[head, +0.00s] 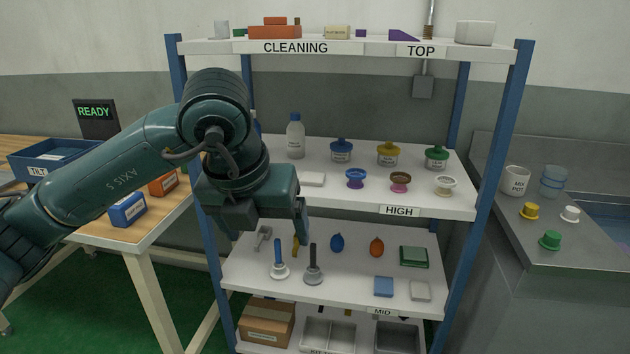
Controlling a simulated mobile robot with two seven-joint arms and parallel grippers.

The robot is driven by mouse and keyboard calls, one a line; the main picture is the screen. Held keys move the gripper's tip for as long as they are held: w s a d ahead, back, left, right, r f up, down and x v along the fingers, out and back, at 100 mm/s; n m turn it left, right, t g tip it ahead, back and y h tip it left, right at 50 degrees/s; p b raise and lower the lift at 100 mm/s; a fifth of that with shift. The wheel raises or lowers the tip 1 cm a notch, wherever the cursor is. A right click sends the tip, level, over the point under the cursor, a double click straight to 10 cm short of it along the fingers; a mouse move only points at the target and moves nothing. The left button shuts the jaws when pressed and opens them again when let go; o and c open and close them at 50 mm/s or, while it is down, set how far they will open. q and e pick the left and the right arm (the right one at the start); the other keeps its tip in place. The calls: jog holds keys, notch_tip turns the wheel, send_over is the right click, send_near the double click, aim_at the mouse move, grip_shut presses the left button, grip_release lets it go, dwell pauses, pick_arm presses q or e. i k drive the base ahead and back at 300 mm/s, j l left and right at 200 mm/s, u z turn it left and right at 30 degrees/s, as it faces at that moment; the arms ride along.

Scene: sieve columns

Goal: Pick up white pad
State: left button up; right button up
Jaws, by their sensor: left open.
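A pale grey-white square pad (420,291) lies on the MID shelf at the right front, beside a blue pad (383,287). My left gripper (276,226) is open, pointing down in front of the HIGH shelf's left part. No object shows between its fingers, though the arm hides part of that space. My right gripper is not in view.
The HIGH shelf (440,207) holds lidded jars, a bottle and small coloured cups. The MID shelf (345,302) holds upright-handled tools, a green pad (413,257) and blue and orange items. Blue posts (492,160) frame the rack. A wooden table stands left, a sink counter right.

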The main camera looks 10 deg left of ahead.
aim_at(308, 178)
jog(key=i, duration=1.3)
